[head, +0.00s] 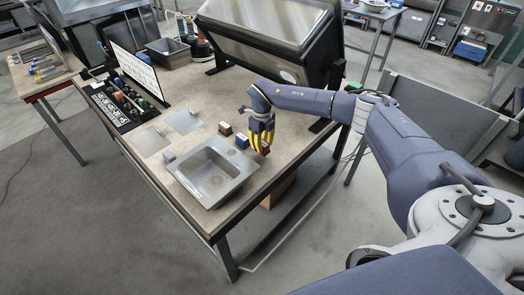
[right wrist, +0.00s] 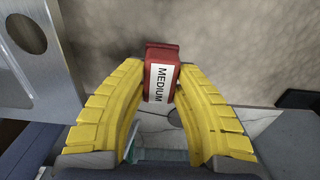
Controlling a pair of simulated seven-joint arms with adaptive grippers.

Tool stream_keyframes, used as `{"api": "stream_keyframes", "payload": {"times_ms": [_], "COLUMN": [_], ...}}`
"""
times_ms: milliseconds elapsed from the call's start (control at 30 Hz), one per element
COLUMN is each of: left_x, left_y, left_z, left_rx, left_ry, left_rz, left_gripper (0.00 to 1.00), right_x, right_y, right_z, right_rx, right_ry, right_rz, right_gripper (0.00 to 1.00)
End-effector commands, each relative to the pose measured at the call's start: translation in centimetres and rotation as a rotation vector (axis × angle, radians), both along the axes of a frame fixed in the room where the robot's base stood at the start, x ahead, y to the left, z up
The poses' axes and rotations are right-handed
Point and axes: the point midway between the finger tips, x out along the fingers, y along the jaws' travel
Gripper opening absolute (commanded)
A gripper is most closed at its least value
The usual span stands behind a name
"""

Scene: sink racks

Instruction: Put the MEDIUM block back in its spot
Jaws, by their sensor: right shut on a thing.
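The MEDIUM block (right wrist: 161,82) is red with a white label reading "MEDIUM". In the right wrist view it sits between the tips of my yellow-fingered right gripper (right wrist: 163,92), which is shut on it. In the head view, my right gripper (head: 261,143) points down at the table's right part, with a dark red bit of the block (head: 266,151) at its tips. A blue block (head: 242,141) and a brownish block (head: 225,128) stand to its left. Whether the held block touches the table is unclear. The block's spot cannot be made out. My left gripper is out of view.
A metal sink (head: 231,188) is set in the table left of my gripper; its edge also shows in the right wrist view (right wrist: 62,62). Two flat grey plates lie behind it. A large tilted metal box (head: 270,40) stands at the back. The table's front right edge is close.

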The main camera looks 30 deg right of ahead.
Motion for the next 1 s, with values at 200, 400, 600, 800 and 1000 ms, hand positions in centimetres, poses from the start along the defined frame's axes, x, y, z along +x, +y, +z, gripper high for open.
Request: {"api": "stream_keyframes", "payload": {"times_ms": [200,400,600,800,1000], "left_x": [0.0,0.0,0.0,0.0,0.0], "left_y": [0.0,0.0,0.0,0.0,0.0], "left_z": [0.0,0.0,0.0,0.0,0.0], "left_rx": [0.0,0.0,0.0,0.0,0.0], "left_ry": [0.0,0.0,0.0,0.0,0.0], "left_rz": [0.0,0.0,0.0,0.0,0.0], "left_gripper": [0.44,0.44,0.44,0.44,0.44], "right_x": [-0.1,0.0,0.0,0.0,0.0], "right_y": [0.1,0.0,0.0,0.0,0.0], "right_z": [-2.7,-3.7,-3.7,-4.0,-4.0], "right_rx": [0.001,0.001,0.0,0.0,0.0], "right_ry": [0.003,0.001,0.001,0.001,0.001], "right_rz": [0.0,-0.001,0.0,0.001,0.001], "right_gripper": [0.0,0.0,0.0,0.37,0.49]}}
